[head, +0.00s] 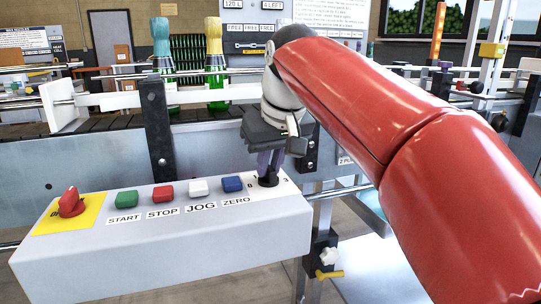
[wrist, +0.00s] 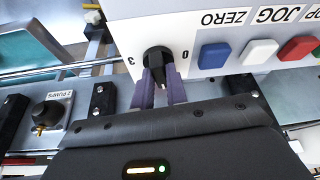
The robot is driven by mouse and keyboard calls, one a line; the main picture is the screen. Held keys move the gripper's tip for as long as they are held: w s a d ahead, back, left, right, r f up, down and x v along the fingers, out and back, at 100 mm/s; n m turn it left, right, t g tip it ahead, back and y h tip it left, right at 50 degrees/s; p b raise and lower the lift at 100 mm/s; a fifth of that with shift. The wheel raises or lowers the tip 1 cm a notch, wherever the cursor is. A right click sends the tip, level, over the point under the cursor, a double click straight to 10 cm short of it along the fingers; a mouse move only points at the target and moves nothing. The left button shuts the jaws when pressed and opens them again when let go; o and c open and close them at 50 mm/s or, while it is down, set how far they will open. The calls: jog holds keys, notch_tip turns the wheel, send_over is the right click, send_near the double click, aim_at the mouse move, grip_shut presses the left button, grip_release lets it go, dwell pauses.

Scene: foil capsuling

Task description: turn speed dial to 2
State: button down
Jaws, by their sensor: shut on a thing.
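The speed dial is a black round knob (head: 268,181) on a white label at the right end of the control box. In the wrist view the dial (wrist: 156,56) has a raised grip, with a "3" to its left and a "0" to its right, seen upside down. My gripper (head: 269,164) reaches down onto it from above. In the wrist view its two purple fingers (wrist: 161,82) are shut on the dial's grip, one on each side. The other numbers are hidden by the fingers and gripper body, so I cannot tell the exact setting.
On the grey control box (head: 150,255) are a red knob (head: 71,203) on a yellow plate and green START (head: 126,200), red STOP (head: 163,193), white JOG (head: 198,188) and blue ZERO (head: 232,184) buttons. A conveyor with green bottles (head: 216,91) runs behind.

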jog(key=m+p, duration=0.1)
jog(key=m, duration=0.1)
jog(key=m+h+p, duration=0.1)
jog(key=m, duration=0.1)
jog(key=shift+a+r+t+h, duration=0.15)
jog(key=shift+t+h, duration=0.15)
jog(key=shift+m+h+p, duration=0.6)
jog(key=shift+m+p, duration=0.1)
jog(key=shift+m, duration=0.9)
jog(key=c, duration=1.4)
grip_release()
jog(key=v, duration=0.7)
jog(key=shift+r, duration=0.25)
jog(key=shift+s+a, duration=0.1)
jog(key=shift+s, duration=0.05)
